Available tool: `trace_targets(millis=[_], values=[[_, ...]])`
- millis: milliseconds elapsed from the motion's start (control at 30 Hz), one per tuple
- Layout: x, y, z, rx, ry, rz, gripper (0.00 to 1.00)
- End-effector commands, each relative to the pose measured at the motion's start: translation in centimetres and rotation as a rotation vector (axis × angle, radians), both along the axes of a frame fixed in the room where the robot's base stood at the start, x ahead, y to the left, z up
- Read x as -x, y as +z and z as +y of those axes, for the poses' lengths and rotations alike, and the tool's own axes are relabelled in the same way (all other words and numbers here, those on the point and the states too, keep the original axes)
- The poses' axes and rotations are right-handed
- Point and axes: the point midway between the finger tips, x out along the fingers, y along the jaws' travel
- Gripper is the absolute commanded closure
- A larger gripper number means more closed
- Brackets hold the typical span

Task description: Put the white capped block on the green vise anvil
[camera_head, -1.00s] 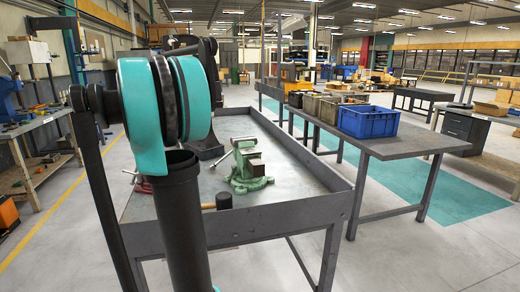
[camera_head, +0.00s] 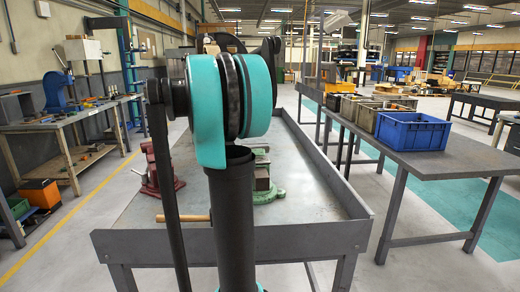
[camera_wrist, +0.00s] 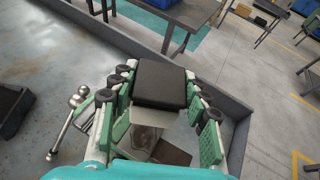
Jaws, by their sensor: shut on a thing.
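The white capped block, with a black cap (camera_wrist: 160,84) and pale body (camera_wrist: 153,117), is between the fingers of my gripper (camera_wrist: 160,92) in the wrist view. The green fingers are closed on it from both sides. The green vise (camera_head: 264,178) stands on the grey-rimmed bench in the head view, partly hidden behind my arm. My gripper and the block do not show in the head view. In the wrist view a metal bar with ball ends (camera_wrist: 67,122) lies left of the fingers. I cannot tell the height of the block above the vise.
A red vise (camera_head: 152,172) and a hammer's wooden handle (camera_head: 182,217) are on the bench left of my arm. The bench has a raised rim (camera_head: 330,238). A blue crate (camera_head: 412,131) stands on the table to the right. The bench top right of the green vise is clear.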

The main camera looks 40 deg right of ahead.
Motion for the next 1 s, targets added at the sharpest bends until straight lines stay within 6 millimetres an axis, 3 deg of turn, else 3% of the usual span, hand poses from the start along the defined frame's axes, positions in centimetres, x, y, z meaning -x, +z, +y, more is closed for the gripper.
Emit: trace_targets(millis=[200, 400, 667, 867, 1000], values=[[0.0, -5.4, 0.0, 0.001, 0.0, 0.0, 0.93], [0.0, -8.9, 0.0, 0.001, 0.0, 0.0, 0.93], [0.0, -10.6, 0.0, 0.0, 0.0, 0.0, 0.93], [0.0, -13.3, 0.0, 0.001, 0.0, 0.0, 0.93], [0.0, -13.6, 0.0, 0.001, 0.0, 0.0, 0.93]])
